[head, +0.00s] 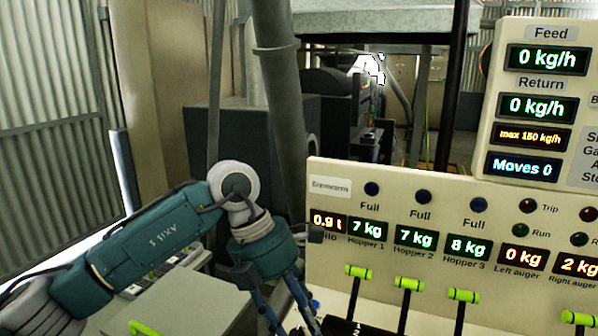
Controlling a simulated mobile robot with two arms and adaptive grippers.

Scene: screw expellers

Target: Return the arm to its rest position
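My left arm (160,235), teal and grey and marked "AXIS 5", comes in from the left and bends down at a white wrist joint. My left gripper (285,308) hangs from it at the bottom, just left of the control panel's front. Its thin blue and grey finger parts run down to the frame's bottom edge, so I cannot tell whether they are open or shut, or whether they touch anything. My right arm and gripper are not in view.
A cream control panel (325,265) with lit displays fills the lower right. Green-topped levers (408,284) stand along its front. A grey box (185,303) lies below my arm. A pipe (281,95) and dark machinery (325,105) stand behind. A corrugated wall (50,160) is at left.

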